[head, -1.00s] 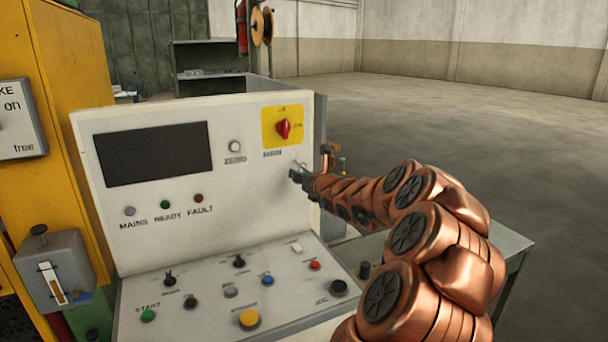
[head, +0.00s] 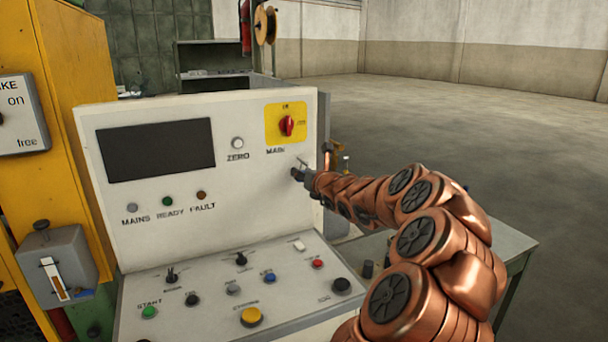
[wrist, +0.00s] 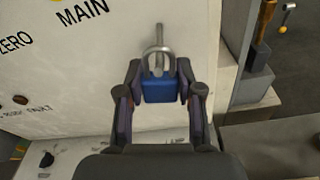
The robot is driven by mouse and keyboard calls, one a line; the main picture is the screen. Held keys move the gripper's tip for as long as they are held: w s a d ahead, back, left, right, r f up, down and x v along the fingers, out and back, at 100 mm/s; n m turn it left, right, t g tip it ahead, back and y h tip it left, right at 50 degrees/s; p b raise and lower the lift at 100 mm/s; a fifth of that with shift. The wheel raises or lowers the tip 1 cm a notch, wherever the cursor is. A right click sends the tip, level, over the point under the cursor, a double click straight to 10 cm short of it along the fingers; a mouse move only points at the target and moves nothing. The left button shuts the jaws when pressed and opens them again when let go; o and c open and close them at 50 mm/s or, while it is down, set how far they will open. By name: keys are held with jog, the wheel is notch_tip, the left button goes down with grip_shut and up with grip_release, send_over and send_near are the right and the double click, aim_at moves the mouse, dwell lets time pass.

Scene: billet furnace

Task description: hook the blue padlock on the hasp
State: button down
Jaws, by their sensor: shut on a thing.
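The blue padlock (wrist: 162,90) is in the wrist view, its body held between the two fingers of my gripper (wrist: 160,78). Its grey shackle points away from my gripper, toward the panel. The hasp (wrist: 159,36), a thin grey metal piece, sticks out from the white panel below the MAIN label. The shackle overlaps the hasp's near end in this view; I cannot tell whether it is around it or only in front. In the head view my gripper (head: 303,176) is close to the panel, just below the hasp (head: 304,162), and the padlock is hidden.
The white control console (head: 225,215) has a red switch (head: 287,125) on a yellow plate above the hasp. Buttons and knobs cover its sloped desk below. A grey-green table (head: 510,245) stands at the right. The floor behind is open.

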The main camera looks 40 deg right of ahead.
jog(key=c, duration=0.7)
grip_release()
jog(key=v, duration=1.2)
